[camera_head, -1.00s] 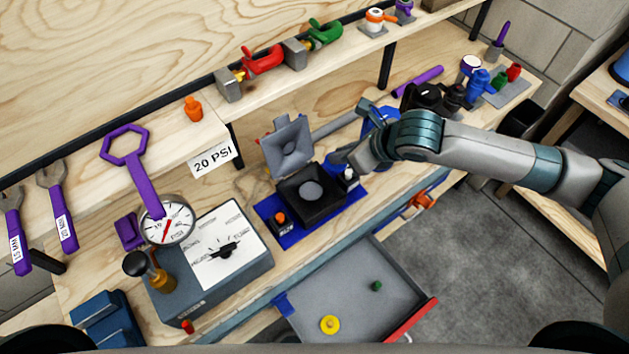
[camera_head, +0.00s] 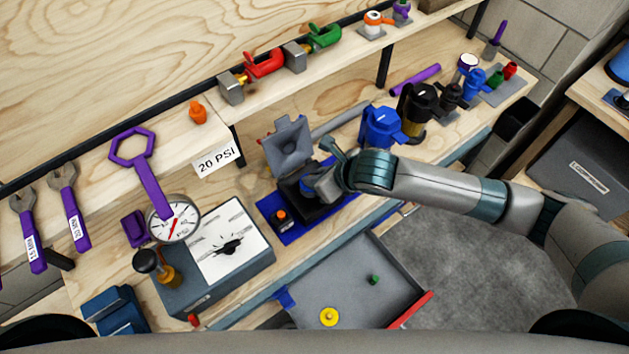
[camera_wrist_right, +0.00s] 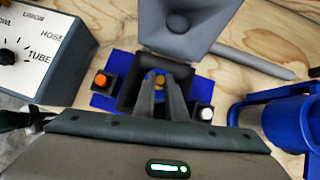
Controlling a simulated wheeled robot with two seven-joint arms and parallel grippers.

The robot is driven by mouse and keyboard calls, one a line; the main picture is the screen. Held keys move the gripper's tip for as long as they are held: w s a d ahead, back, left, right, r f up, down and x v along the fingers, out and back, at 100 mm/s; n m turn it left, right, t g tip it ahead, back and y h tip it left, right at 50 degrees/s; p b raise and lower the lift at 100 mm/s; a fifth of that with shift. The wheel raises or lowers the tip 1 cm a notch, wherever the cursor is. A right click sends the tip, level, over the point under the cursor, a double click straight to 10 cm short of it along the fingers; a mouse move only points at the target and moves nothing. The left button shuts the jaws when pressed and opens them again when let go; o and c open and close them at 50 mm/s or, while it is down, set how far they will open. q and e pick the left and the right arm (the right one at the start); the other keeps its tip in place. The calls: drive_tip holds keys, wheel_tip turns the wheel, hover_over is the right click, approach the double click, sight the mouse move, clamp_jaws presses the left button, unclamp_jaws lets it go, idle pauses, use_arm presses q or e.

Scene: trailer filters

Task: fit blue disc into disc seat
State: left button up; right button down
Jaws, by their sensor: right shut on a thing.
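My right gripper (camera_head: 318,184) reaches down into the black open-topped box (camera_head: 295,207) on the blue base. In the right wrist view my right gripper's fingers (camera_wrist_right: 161,90) point into the same box (camera_wrist_right: 127,97), shut on the blue disc (camera_wrist_right: 149,76). Only a blue edge of the disc shows beside the fingers, with an orange-yellow part between the fingertips. The disc seat is the round area inside the box; gripper and disc hide it now. I cannot tell whether the disc touches the seat. My left gripper is not in view.
The box's grey hinged lid (camera_head: 288,146) stands open behind it. Small orange (camera_wrist_right: 101,79) and white (camera_wrist_right: 206,114) buttons flank the box. A blue pitcher-like container (camera_head: 381,127) stands to the right. An open drawer (camera_head: 350,285) lies in front, holding a yellow disc (camera_head: 329,317).

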wheel_tip(320, 180, down, 2)
drive_tip(key=shift+p, duration=0.4)
drive_tip(key=shift+s+f, duration=0.1)
drive_tip(key=shift+f, duration=0.4)
drive_tip(key=shift+f, duration=0.1)
drive_tip(key=c, duration=1.8)
unclamp_jaws()
drive_tip(key=b+v, duration=0.2)
drive_tip(key=v, duration=1)
drive_tip(key=shift+b, duration=0.35)
